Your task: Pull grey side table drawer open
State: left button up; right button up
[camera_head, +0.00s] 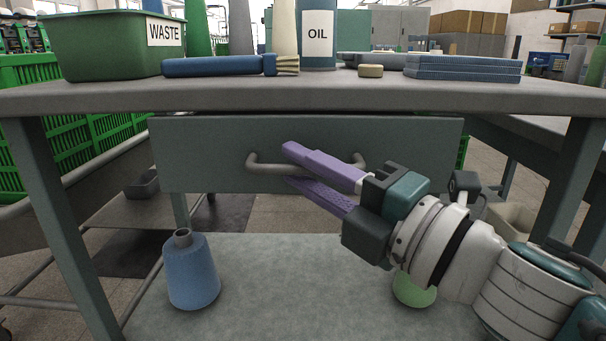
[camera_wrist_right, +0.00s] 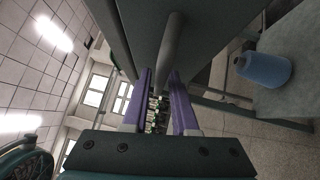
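The grey side table (camera_head: 400,97) stands in front of me, with its grey drawer front (camera_head: 210,150) under the top. The drawer looks shut or nearly so. A grey bar handle (camera_head: 265,167) runs across the drawer front; it also shows in the right wrist view (camera_wrist_right: 172,45). My right gripper (camera_head: 287,165) is open, its purple fingers at the handle, one above and one below it in the head view. In the right wrist view the fingers (camera_wrist_right: 160,75) are apart with the bar's end between them; contact cannot be told. My left gripper is not in view.
On the tabletop are a green WASTE bin (camera_head: 105,45), a blue brush (camera_head: 215,66), an OIL can (camera_head: 318,38) and blue pads (camera_head: 462,68). A blue cone (camera_head: 190,272) and a green cone (camera_head: 413,291) stand on the lower shelf. Green crates (camera_head: 85,140) are at left.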

jog(key=shift+w+a, duration=0.2)
grip_shut()
dwell(1.4)
